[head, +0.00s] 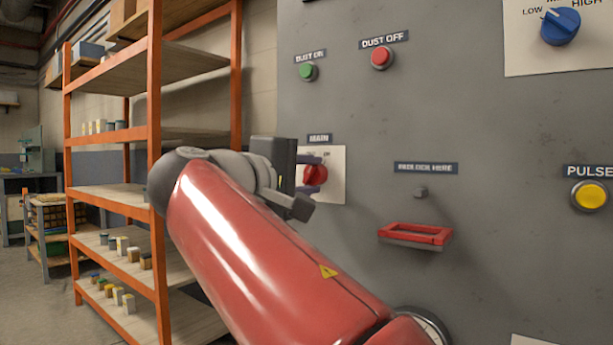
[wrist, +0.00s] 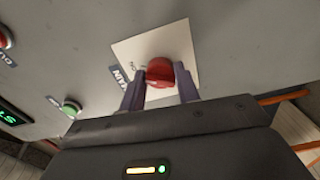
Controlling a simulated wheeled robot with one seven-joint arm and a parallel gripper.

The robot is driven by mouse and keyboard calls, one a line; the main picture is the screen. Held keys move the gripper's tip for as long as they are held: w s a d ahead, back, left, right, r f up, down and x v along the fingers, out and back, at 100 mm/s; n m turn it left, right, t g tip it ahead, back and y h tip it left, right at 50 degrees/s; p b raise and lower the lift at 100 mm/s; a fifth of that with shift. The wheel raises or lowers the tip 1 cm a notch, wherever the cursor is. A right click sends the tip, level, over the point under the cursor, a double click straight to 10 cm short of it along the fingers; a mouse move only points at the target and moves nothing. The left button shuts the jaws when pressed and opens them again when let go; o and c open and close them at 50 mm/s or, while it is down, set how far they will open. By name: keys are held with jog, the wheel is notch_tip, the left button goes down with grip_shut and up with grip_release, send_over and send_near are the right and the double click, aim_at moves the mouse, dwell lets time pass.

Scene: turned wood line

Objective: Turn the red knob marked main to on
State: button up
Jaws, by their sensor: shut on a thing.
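The red knob (head: 316,174) sits on a pale square plate (head: 334,168) on the grey panel, under a dark label reading MAIN (head: 319,139). My gripper (head: 312,173) reaches the knob from the left, with one finger above it and one below. In the wrist view the red knob (wrist: 159,72) lies between the two purple-grey fingers of my gripper (wrist: 159,82), which are shut on it. The plate (wrist: 182,42) shows around the knob. The knob's pointer and most of the plate's markings are hidden or too small to read.
A green DUST ON button (head: 307,71) and a red DUST OFF button (head: 382,56) are above. An orange-framed shelf (head: 155,150) stands close behind my arm on the left.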

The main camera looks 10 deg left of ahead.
jog(key=o, duration=1)
jog(key=v, duration=0.7)
jog(key=shift+s+a, duration=0.15)
jog(key=shift+s, duration=0.2)
